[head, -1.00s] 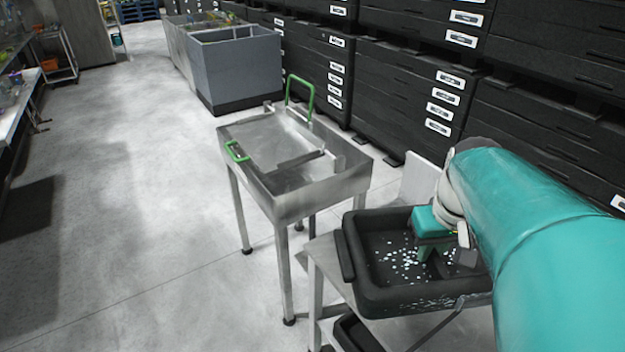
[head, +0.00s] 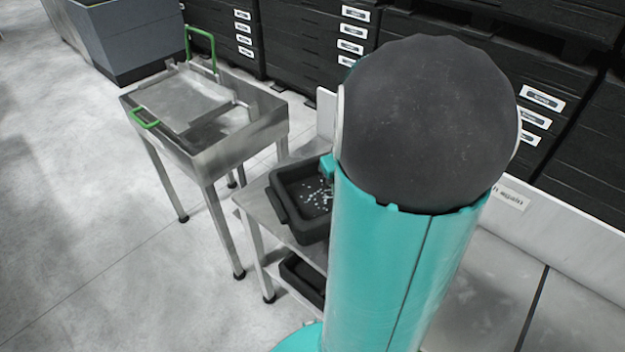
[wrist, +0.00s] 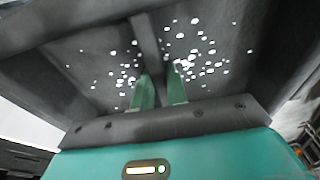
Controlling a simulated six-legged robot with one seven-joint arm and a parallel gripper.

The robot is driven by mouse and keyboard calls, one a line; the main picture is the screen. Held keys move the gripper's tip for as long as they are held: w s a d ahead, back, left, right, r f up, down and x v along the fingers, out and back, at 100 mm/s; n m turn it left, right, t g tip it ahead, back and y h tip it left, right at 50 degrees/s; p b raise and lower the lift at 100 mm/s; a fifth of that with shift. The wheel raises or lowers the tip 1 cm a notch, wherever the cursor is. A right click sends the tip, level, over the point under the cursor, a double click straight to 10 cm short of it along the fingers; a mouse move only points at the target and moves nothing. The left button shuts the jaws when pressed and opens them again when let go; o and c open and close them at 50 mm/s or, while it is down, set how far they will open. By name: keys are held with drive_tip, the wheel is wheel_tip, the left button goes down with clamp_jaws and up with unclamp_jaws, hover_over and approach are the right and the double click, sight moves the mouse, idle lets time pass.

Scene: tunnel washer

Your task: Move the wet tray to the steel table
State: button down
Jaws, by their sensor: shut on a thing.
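The wet tray (head: 286,224) is a black, rimmed tray with white droplets inside. In the head view it is over the left end of a steel table (head: 252,207); whether it touches the top is unclear. My arm hides its right part. My gripper (wrist: 160,90) shows in the wrist view with its two teal fingers on either side of the bar across the middle of the wet tray (wrist: 92,62), shut on it. In the head view my arm hides most of the gripper.
Left of the tray stands a steel sink stand (head: 205,165) with green handles. A second black tray (head: 303,277) is on the shelf below. Black drawer stacks (head: 305,50) line the back. Steel surface (head: 490,275) lies at the lower right. The floor at left is clear.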

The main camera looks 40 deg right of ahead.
drive_tip(key=w+d+f, duration=0.1)
drive_tip(key=w, duration=0.1)
drive_tip(key=w+d+f, duration=0.1)
drive_tip(key=w, duration=0.2)
drive_tip(key=w+d+f, duration=0.1)
drive_tip(key=w+d, duration=0.1)
drive_tip(key=shift+w+f, duration=0.25)
drive_tip(key=shift+f, duration=0.15)
drive_tip(key=w+f, duration=0.1)
drive_tip(key=w+d+f, duration=0.1)
drive_tip(key=f, duration=0.1)
drive_tip(key=w+d+f, duration=0.1)
drive_tip(key=f, duration=0.1)
drive_tip(key=shift+w, duration=0.25)
drive_tip(key=shift+w+d+f, duration=0.2)
drive_tip(key=shift+w+f, duration=0.05)
drive_tip(key=shift+f, duration=0.05)
drive_tip(key=shift+w+f, duration=0.1)
drive_tip(key=shift+f, duration=1.5)
drive_tip(key=shift+f, duration=0.15)
drive_tip(key=c, duration=1.4)
unclamp_jaws()
